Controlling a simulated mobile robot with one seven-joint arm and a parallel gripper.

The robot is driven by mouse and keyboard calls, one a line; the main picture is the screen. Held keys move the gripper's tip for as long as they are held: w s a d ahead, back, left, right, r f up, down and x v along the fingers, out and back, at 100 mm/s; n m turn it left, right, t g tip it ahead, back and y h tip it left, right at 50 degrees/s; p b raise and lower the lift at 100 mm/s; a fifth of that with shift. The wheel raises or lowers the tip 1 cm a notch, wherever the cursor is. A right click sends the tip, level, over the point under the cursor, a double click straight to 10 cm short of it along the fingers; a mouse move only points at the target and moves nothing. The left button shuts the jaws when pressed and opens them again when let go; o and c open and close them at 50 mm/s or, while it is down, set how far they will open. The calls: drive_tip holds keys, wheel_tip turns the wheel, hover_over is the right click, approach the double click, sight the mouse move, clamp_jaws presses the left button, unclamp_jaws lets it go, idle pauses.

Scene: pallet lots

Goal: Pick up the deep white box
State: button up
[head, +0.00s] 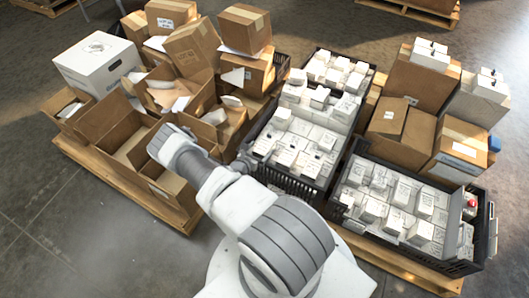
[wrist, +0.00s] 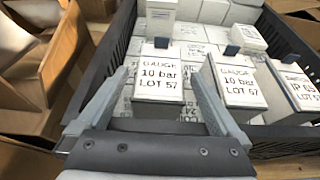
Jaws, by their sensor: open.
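My gripper (wrist: 160,74) is open over the middle black crate (wrist: 283,40). Its two fingers stand apart on either side of a white box labelled GAUGE 10 bar LOT 57 (wrist: 159,88), with nothing gripped. A similar white GAUGE box (wrist: 236,84) stands just right of the right finger, and another labelled white box (wrist: 295,90) is farther right. In the head view my gripper (head: 243,163) is small and partly hidden by my arm, at the crate's left edge. A large white carton (head: 97,62) sits at the back left. I cannot tell which white box is deepest.
Open brown cartons (head: 125,135) crowd the pallet left of the crate. Another black crate (head: 345,213) of white boxes is at right, with brown cartons (head: 405,130) behind it. Taller white boxes (wrist: 160,18) stand farther back in the crate. Bare floor lies left.

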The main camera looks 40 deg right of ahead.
drive_tip(key=x, duration=0.2)
drive_tip(key=shift+w+d+f+b, duration=0.1)
drive_tip(key=shift+d+b, duration=0.1)
drive_tip(key=shift+b, duration=0.1)
drive_tip(key=c, duration=1.2)
drive_tip(key=shift+c, duration=0.2)
